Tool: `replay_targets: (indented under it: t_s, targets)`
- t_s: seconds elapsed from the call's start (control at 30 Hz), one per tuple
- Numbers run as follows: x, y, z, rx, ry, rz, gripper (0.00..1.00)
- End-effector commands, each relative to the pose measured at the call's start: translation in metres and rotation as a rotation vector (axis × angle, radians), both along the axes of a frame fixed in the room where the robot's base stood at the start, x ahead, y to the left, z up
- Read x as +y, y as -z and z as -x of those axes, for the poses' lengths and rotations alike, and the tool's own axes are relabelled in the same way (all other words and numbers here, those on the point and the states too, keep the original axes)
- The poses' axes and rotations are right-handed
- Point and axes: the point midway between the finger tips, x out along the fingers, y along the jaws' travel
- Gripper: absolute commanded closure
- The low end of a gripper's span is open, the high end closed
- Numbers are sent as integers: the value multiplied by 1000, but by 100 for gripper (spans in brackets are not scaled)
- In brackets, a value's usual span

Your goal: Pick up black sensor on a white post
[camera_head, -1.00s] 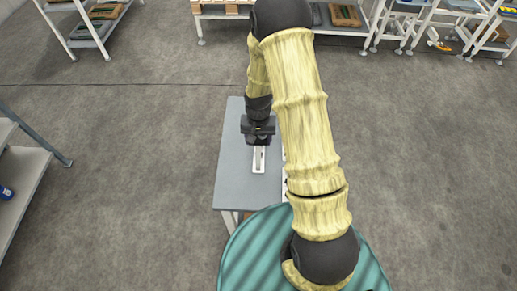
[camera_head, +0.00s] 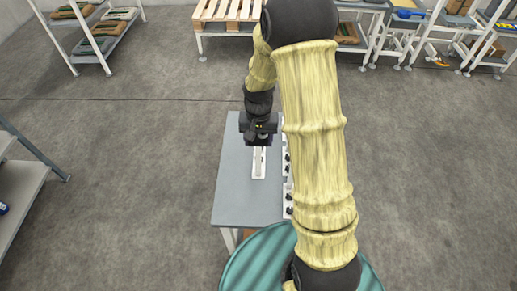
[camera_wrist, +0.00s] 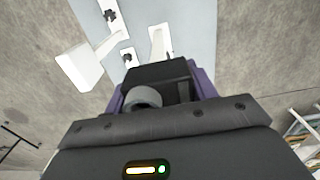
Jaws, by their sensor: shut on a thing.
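My gripper (camera_head: 258,142) is over the grey table in the head view, its jaws small and dark. In the wrist view my gripper (camera_wrist: 158,85) is shut on a black block, which I take to be the black sensor (camera_wrist: 158,72); its ends are partly hidden by the gripper body. A long white piece (camera_head: 259,163) shows just below the gripper in the head view, and the wrist view shows it (camera_wrist: 159,42) just beyond the block. I cannot tell whether it is the post joined to the sensor or lies on the table.
The grey table (camera_head: 235,190) has white plates with black parts (camera_head: 288,200) along its right side, partly behind my arm. In the wrist view a white square plate on a bar (camera_wrist: 80,66) stands left of the gripper. A shelf (camera_head: 20,190) is at left; racks and a pallet (camera_head: 228,10) are behind.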

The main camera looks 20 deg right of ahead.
Motion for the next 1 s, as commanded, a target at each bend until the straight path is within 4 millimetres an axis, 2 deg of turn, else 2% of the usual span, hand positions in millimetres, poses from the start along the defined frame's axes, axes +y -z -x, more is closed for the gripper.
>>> replay_targets:
  t_s: [0.1,0.23,1.0]
  targets:
    - [0,-15,-1,-5,0,1,100]
    - [0,-23,-1,-2,-1,0,100]
    - [0,-25,0,0,-1,0,100]
